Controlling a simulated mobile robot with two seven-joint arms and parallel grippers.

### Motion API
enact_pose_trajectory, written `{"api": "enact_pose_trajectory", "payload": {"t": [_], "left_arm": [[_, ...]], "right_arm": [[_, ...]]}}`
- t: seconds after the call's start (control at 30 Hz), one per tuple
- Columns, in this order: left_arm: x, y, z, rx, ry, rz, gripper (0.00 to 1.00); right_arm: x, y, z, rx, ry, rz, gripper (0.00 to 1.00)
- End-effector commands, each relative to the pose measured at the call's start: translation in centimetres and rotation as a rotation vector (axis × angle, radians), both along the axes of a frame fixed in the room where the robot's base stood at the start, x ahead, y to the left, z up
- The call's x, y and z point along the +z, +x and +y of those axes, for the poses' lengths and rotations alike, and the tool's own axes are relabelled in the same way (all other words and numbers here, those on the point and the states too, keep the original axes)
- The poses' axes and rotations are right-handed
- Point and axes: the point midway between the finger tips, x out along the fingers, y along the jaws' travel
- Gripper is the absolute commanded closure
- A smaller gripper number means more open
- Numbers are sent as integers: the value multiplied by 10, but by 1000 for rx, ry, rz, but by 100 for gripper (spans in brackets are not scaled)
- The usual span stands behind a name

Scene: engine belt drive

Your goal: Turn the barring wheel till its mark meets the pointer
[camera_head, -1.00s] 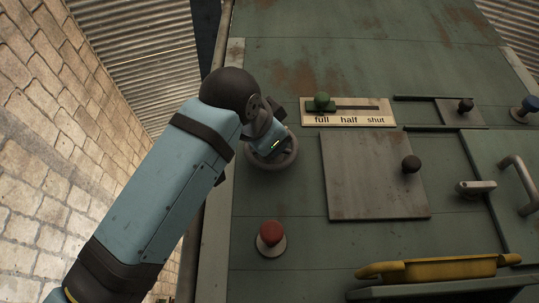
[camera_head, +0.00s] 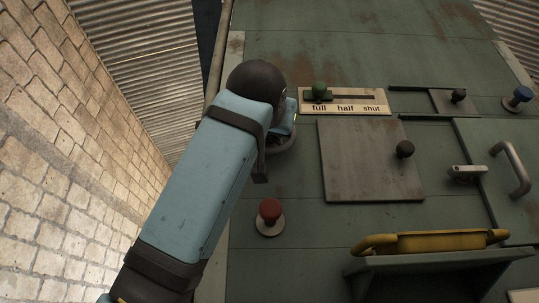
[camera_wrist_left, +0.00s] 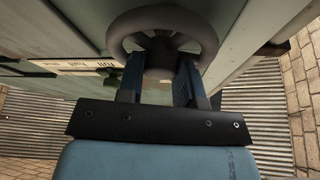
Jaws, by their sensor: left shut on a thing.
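The barring wheel (camera_head: 284,146) is a small dark grey handwheel at the panel's left side, mostly hidden behind my left arm in the head view. In the left wrist view its rim (camera_wrist_left: 163,17) arches across the top, with a hub and spokes inside it. My left gripper (camera_wrist_left: 160,66) is shut on the wheel, a finger on each side of the hub area. Exactly which part it grips is hard to tell. The wheel's mark and the pointer cannot be made out in either view. My right gripper is out of view.
To the wheel's right are a green slider knob (camera_head: 320,91) over a "full half shut" label and a plate with a black knob (camera_head: 404,149). Below are a red button (camera_head: 269,210) and a yellow handle (camera_head: 430,242). A brick wall (camera_head: 70,130) stands left.

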Motion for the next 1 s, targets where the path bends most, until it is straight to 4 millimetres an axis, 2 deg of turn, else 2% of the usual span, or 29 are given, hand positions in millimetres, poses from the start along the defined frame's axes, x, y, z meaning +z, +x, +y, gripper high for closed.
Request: {"api": "enact_pose_trajectory", "payload": {"t": [0.43,0.47,0.5,0.83,1.0], "left_arm": [[-2,0,-1,-1,-6,3,91],[-2,0,-1,-1,-6,3,60],[-2,0,-1,-1,-6,3,56],[-3,-4,0,-1,-7,0,56],[-14,-27,2,-3,-8,-1,56]], "right_arm": [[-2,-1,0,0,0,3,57],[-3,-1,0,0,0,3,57],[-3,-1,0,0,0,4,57],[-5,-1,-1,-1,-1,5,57],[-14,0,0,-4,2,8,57]]}}
